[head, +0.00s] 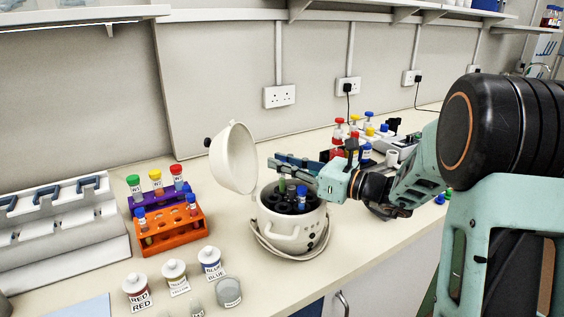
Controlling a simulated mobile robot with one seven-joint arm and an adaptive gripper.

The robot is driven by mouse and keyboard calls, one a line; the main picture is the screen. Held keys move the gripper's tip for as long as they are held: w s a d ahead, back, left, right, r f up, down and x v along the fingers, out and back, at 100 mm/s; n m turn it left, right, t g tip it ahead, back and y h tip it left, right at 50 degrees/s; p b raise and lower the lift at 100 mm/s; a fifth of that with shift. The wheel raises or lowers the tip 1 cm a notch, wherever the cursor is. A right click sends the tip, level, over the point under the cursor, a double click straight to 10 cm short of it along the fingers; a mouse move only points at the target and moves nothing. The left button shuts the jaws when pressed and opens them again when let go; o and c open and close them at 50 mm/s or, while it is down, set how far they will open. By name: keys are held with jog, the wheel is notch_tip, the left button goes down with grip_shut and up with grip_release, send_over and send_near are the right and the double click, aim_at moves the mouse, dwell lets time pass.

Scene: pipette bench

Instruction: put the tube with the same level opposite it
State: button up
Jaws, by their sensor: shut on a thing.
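The white centrifuge (283,236) stands open on the bench, its lid (233,158) tilted up at its left. A blue-capped tube (302,198) stands in the dark rotor. My gripper (284,168) is over the rotor, shut on a tube (282,186) that shows as a narrow greenish shape below the fingers. Its cap is hidden by the fingers, and I cannot tell whether its lower end is inside a rotor hole. The orange rack (178,236) at the left holds blue-capped tubes (191,204). The liquid levels are too small to read.
A purple rack (133,201) with green-, yellow- and red-capped tubes stands behind the orange one. Labelled bottles (175,279) stand at the front. More capped tubes (338,132) and equipment stand behind my arm. A white pipette stand (70,240) is at the far left.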

jog(key=shift+f, duration=0.15)
jog(key=shift+f+b, duration=0.5)
jog(key=o, duration=0.9)
jog(key=shift+d, duration=0.1)
jog(key=v, duration=1.1)
jog(key=shift+s+d, duration=0.2)
jog(key=shift+d, duration=0.15)
